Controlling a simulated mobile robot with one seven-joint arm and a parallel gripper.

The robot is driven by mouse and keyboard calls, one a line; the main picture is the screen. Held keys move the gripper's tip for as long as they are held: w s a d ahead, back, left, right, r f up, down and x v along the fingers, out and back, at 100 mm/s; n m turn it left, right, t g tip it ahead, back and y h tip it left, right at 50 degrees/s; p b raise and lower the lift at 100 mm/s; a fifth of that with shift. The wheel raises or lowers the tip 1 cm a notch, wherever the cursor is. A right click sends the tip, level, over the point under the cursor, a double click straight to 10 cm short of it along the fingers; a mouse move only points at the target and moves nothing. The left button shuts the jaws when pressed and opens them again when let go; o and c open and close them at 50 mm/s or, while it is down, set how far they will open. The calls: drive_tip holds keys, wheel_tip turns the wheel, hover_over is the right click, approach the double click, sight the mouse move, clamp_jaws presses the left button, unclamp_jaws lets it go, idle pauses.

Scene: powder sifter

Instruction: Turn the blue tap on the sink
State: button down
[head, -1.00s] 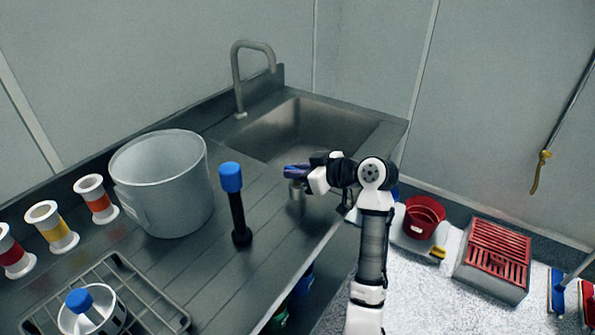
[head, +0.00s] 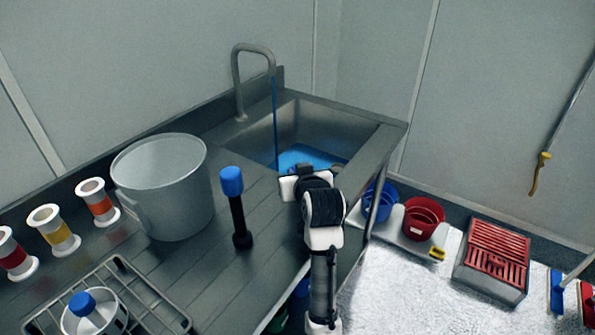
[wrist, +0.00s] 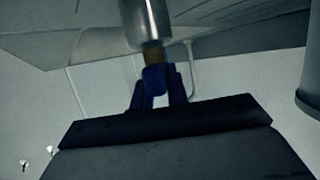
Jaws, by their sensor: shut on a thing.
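The blue tap (wrist: 153,80) shows in the wrist view, hanging below a metal cylinder with a brass-coloured neck. My gripper (wrist: 157,92) is shut on it, with a dark finger on each side. In the head view my gripper (head: 297,178) is at the sink's near edge; its fingertips and the tap are hidden behind the hand. The sink (head: 341,137) is at the back right of the counter. A blue stream of water (head: 275,122) runs from the curved spout (head: 237,85), and blue water (head: 305,157) covers the sink bottom.
A large grey bucket (head: 165,190) and a black, blue-topped stick (head: 237,208) stand on the counter (head: 205,265). A wire rack (head: 150,290) is at the front left.

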drive_tip(key=shift+m+h+p, duration=0.45)
drive_tip(key=shift+m+h, duration=0.65)
drive_tip(key=shift+h, duration=0.1)
drive_tip(key=c, duration=1.4)
unclamp_jaws()
